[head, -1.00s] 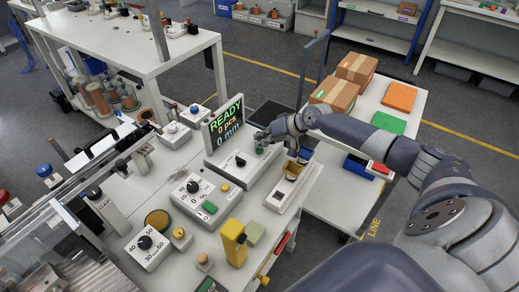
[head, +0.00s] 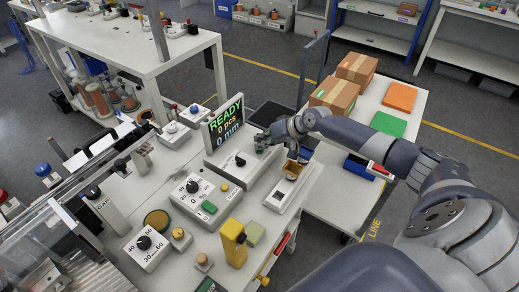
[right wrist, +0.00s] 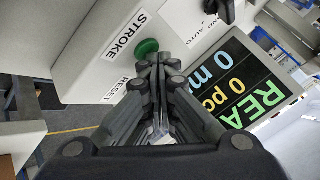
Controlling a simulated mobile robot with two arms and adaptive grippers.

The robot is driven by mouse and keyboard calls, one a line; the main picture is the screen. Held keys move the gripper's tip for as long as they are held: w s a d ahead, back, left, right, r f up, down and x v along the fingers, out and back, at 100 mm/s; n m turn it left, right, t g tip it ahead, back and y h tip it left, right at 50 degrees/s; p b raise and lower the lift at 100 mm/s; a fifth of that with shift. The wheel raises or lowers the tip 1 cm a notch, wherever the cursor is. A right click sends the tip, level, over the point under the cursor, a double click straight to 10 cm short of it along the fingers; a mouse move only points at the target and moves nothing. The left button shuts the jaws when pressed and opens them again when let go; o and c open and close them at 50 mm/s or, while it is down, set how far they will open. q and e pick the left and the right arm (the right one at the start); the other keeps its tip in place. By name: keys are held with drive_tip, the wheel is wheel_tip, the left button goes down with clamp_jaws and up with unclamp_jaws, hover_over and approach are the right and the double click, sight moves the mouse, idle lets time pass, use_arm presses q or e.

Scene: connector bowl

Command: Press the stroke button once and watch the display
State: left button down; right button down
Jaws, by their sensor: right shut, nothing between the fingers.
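The display (head: 225,124) stands on the control box and reads READY, 0 pcs, 0 mm. It also shows in the right wrist view (right wrist: 238,82), turned nearly upside down. The green stroke button (right wrist: 147,47) sits on the white box face beside the STROKE label (right wrist: 127,36). My right gripper (right wrist: 155,62) is shut and empty, with its fingertips close to the button and partly overlapping it in view. I cannot tell whether they touch. In the head view my right gripper (head: 262,142) is over the right end of the control box (head: 237,166). My left gripper is not in view.
A black knob (head: 240,161) is on the same box, left of my gripper. Dial boxes (head: 200,199) and a yellow block (head: 234,243) are nearer the front. Cardboard boxes (head: 334,94) are on the right table.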

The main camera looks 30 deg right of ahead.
drive_tip(key=shift+f, duration=0.1)
drive_tip(key=shift+r+p, duration=0.9)
drive_tip(key=shift+r, duration=0.1)
wheel_tip(320, 180, up, 5)
drive_tip(key=p, duration=0.4)
idle(0.7)
